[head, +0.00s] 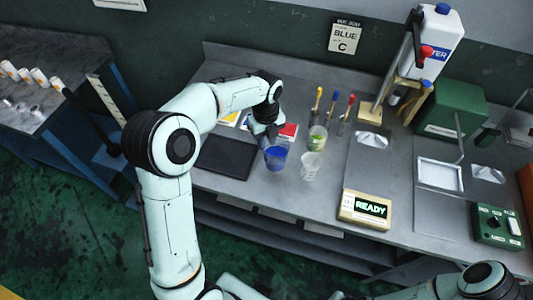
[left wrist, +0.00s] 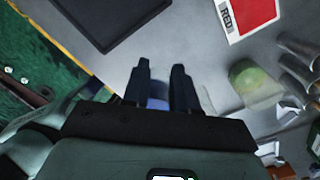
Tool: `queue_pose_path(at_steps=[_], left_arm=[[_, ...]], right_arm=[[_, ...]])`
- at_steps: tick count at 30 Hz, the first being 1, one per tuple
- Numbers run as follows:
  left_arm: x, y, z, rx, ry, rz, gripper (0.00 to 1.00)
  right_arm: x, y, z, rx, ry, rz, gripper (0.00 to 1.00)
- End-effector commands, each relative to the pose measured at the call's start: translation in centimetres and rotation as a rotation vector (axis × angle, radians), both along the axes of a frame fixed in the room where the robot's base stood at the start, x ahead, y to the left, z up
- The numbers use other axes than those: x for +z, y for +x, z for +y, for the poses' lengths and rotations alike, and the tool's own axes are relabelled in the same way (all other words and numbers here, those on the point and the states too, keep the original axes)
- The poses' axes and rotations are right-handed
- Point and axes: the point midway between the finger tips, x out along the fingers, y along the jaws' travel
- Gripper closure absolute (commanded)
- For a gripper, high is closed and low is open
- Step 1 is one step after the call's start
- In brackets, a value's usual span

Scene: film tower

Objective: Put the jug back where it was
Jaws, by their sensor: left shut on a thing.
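A clear jug with blue contents (head: 276,158) is in the head view, at the front end of my left gripper (head: 268,139). The gripper is shut on it from behind. In the left wrist view, a bit of blue (left wrist: 158,96) shows between the two dark fingers of the left gripper (left wrist: 161,72); the rest of the jug is hidden. I cannot tell whether the jug's base touches the bench. My right gripper is out of view; only part of the right arm shows at the lower right.
A clear empty beaker (head: 311,166) stands close right of the jug, and a beaker with yellow-green contents (head: 317,139) behind it. A black mat (head: 225,157) lies to the left. A red card (head: 288,131) lies behind, and a READY box (head: 365,210) is front right.

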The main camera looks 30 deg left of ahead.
Motion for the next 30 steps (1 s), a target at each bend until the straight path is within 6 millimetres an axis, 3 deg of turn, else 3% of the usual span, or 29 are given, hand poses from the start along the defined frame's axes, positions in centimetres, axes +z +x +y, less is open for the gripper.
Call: queue_pose_path(at_steps=[7, 15, 29, 30], left_arm=[[-2.0, 0.0, 0.0, 0.0, 0.0, 0.0, 1.0], [-6.3, 0.0, 0.0, 0.0, 0.0, 0.0, 1.0], [-7.1, 0.1, 0.0, 0.0, 0.0, -0.002, 1.0], [-7.2, 0.0, 0.0, -0.001, 0.0, -0.001, 0.69]], right_arm=[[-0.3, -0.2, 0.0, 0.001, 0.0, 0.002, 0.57], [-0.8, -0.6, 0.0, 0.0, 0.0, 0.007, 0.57], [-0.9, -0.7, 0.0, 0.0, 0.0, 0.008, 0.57], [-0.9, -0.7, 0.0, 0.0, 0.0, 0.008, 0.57]])
